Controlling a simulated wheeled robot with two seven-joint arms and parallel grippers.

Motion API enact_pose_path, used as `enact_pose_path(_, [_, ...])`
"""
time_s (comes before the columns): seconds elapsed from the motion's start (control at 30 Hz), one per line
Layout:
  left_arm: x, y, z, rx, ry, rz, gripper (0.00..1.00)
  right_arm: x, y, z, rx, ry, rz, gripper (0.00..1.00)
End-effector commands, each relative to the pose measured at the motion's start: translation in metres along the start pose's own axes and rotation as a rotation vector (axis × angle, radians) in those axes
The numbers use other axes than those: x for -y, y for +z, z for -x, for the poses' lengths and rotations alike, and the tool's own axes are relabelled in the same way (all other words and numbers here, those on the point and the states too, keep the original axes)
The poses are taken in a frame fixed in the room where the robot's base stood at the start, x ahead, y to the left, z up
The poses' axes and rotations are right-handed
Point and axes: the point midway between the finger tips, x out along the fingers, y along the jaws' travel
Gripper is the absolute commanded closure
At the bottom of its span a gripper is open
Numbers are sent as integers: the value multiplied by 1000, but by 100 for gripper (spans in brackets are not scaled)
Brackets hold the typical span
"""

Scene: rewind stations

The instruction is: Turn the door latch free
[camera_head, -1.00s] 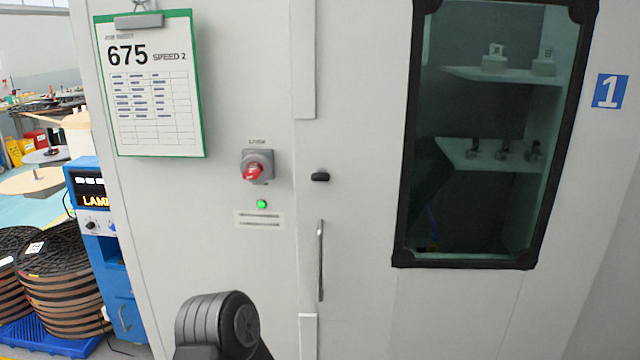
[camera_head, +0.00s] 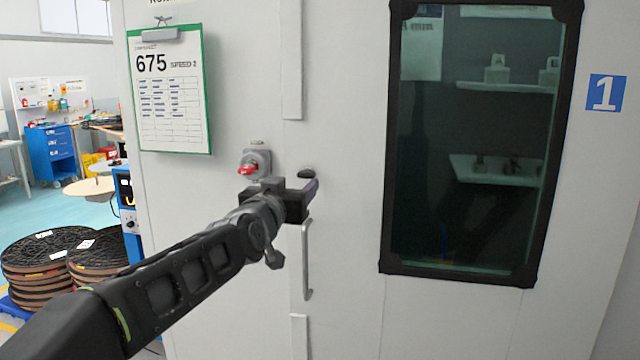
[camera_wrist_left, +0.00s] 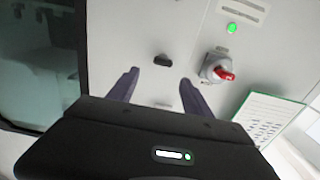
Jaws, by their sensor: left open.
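The door latch (camera_head: 306,173) is a small black knob on the white door, just right of the seam and above the handle. My left gripper (camera_head: 302,192) is in front of the door, just below the latch in the head view. In the left wrist view, its two dark fingers are apart and empty, and the latch (camera_wrist_left: 163,60) shows beyond the gap between their tips (camera_wrist_left: 160,77). The latch looks clear of both fingers. It lies about level in the head view. My right gripper is not in view.
A red rotary switch (camera_head: 249,167) on a grey box sits left of the latch, close to my left gripper. A vertical handle (camera_head: 307,265) is below. A dark-framed window (camera_head: 470,150) is on the right, and a clipboard (camera_head: 170,90) hangs at upper left.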

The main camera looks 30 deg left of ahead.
Motion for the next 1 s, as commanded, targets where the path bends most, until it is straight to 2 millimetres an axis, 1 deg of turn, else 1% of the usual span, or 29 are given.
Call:
enact_pose_path(0.33, [-1, 2, -1, 3, 1, -12, 42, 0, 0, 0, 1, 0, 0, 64])
enact_pose_path(0.47, [-1, 1, -6, 4, 2, -11, 42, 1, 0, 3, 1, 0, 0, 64])
enact_pose_path(0.57, [-1, 1, -17, 6, 2, -11, 42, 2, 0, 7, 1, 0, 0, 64])
enact_pose_path(0.8, [-1, 1, -54, 7, 3, -10, 42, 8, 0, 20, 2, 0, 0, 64])
enact_pose_path(0.9, [-1, 0, -67, 4, 2, -10, 42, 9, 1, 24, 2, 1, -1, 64])
enact_pose_path(1.0, [-1, 1, -75, 4, 2, -11, 42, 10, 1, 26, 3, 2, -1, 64])
